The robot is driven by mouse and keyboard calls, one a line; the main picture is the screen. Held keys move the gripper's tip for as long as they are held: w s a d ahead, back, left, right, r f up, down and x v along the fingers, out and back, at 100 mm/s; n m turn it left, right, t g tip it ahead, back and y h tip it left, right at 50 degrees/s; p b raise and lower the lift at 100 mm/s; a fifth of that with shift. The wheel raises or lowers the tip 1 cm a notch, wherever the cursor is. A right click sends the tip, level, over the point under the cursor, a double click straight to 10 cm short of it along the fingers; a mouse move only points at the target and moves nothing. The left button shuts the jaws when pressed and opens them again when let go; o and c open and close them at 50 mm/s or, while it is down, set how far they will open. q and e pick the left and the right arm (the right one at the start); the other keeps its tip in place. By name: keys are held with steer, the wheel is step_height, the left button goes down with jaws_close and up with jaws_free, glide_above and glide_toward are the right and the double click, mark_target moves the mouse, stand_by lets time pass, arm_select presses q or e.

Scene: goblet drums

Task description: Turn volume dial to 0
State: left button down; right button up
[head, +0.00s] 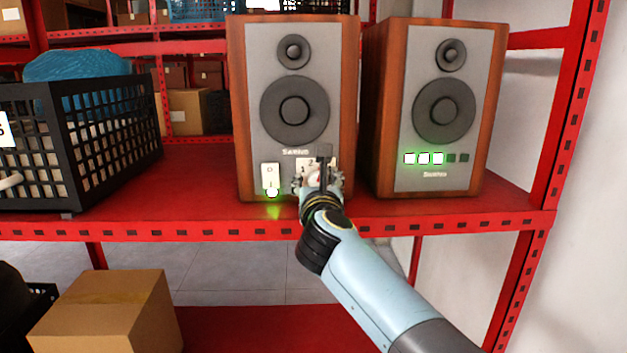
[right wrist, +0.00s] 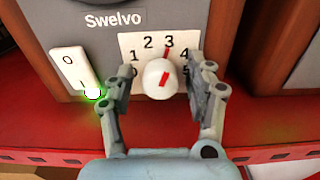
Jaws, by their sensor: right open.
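The volume dial (right wrist: 158,79) is a white round knob with a red mark, on a white plate numbered around it. The red line above it points at about 3. The plate (head: 304,166) is on the left speaker (head: 243,120), partly hidden by my gripper in the head view. My right gripper (right wrist: 164,76) is open, with one finger on each side of the dial and visible gaps to it. It also shows in the head view (head: 319,181). On the right speaker (head: 398,100), three lights (head: 424,158) of the row are lit. My left gripper is not in view.
A white power switch (right wrist: 73,68) with a glowing green lamp sits left of the dial. Both speakers stand on a red shelf (head: 195,180). A black basket (head: 110,135) holding something blue is at left. A cardboard box (head: 105,312) is below.

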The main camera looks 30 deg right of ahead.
steer(key=c, duration=0.5)
jaws_close()
steer(key=shift+r+n+p, duration=0.15)
steer(key=shift+n+p, duration=0.65)
steer(key=shift+p, duration=0.1)
steer(key=shift+n+p, duration=1.2)
steer(key=shift+p, duration=0.05)
steer(key=n+p, duration=0.3)
steer(key=n, duration=0.1)
steer(key=shift+n+p, duration=0.3)
steer(key=shift+p, duration=0.1)
steer(key=n+p, duration=0.2)
steer(key=n, duration=0.1)
steer(key=shift+s+n+p, duration=0.1)
steer(key=shift+n+p, duration=0.2)
steer(key=shift+p, duration=0.1)
steer(key=n+p, duration=0.3)
steer(key=n, duration=0.1)
steer(key=n+p, duration=0.2)
steer(key=n, duration=0.2)
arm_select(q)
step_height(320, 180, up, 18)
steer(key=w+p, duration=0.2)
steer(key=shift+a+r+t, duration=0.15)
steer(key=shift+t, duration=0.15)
arm_select(e)
steer(key=shift+n, duration=1.9)
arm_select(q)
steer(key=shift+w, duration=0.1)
